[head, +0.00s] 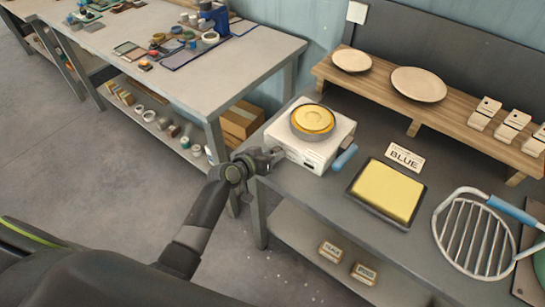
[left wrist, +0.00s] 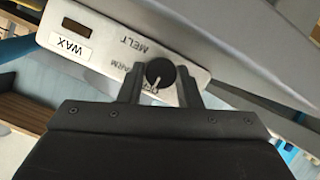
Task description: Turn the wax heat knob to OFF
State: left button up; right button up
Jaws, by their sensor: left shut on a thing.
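The wax heater is a white box (head: 309,151) with a round pan of yellow wax (head: 313,120) on top, at the left end of the grey table. In the left wrist view its metal panel (left wrist: 105,42) appears upside down, with a WAX label and the words MELT and WARM; the OFF lettering is partly hidden. The black round heat knob (left wrist: 160,73) has a pale mark towards its lower edge, near the OFF lettering. My left gripper (head: 272,157) is at the heater's left side, its fingers (left wrist: 158,80) shut on the knob. My right gripper is out of view.
A blue handle (head: 345,157) sticks out from the heater's right side. A yellow slab in a dark tray (head: 383,216), a BLUE sign (head: 405,157) and a wire rack (head: 472,238) lie further right. A wooden shelf with plates (head: 420,92) stands behind.

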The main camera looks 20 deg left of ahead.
pick_arm(q)
jog(key=shift+n+h, duration=0.3)
jog(key=shift+n, duration=0.1)
jog(key=o, duration=1)
jog(key=b+v, duration=0.2)
jog(key=v, duration=1.5)
jog(key=shift+s+a+r, duration=0.1)
jog(key=shift+a+r, duration=0.05)
